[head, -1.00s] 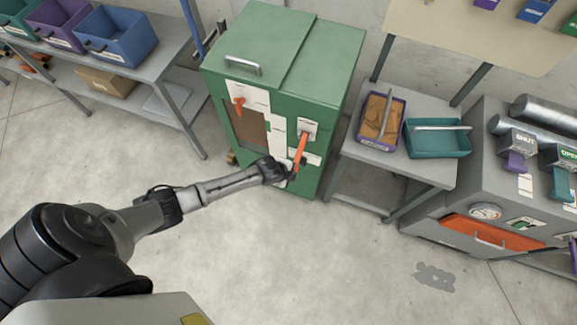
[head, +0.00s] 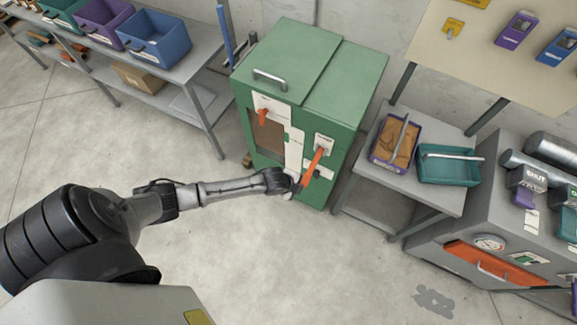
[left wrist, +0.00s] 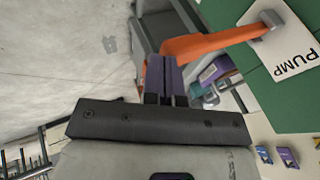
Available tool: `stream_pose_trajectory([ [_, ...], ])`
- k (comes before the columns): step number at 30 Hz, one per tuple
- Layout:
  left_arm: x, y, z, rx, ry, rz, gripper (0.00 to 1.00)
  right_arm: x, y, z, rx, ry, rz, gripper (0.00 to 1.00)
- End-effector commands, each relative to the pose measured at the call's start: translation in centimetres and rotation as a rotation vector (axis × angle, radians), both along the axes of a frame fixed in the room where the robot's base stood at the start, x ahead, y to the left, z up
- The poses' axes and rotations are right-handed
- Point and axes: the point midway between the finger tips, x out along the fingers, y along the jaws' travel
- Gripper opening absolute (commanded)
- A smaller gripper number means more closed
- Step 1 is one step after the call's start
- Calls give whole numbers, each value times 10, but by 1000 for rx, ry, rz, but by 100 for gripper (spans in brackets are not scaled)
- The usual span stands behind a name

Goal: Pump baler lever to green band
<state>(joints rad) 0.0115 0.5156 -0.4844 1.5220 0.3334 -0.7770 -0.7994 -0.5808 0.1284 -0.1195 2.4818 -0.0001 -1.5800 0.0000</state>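The green baler cabinet (head: 346,87) stands against the wall. Its orange pump lever (head: 312,166) hangs from a white plate on the front and slants down and outward. In the left wrist view the lever (left wrist: 213,41) runs across from the PUMP plate (left wrist: 294,43). My left gripper (head: 294,188) is at the lever's lower end. In the left wrist view its fingers (left wrist: 166,78) are together, with their tips at the lever's end; I cannot tell whether they touch it. A white strip (head: 294,148) with green marks is on the front. My right gripper is not in view.
A second orange handle (head: 263,116) and a brown window (head: 267,137) are on the cabinet's left front. A side table (head: 398,180) with a purple bin and a teal tray (head: 449,167) stands to the right. Shelves with bins (head: 158,38) are at the left. The floor in front is clear.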

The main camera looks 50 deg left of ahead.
Motion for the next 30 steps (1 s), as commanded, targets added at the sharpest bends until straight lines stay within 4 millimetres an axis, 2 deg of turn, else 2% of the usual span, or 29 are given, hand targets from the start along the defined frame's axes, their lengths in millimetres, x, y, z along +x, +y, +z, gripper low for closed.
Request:
stream_pose_trajectory([
  [1, -6, 1, 9, 2, 0, -2, 0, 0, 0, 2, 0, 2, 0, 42],
  [6, -20, 4, 31, 1, -2, -1, 0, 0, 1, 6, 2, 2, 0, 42],
  [12, -30, 5, 47, 1, -3, 0, 0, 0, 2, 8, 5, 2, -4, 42],
  [30, -34, 5, 53, 0, -4, 1, 0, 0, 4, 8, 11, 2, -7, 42],
])
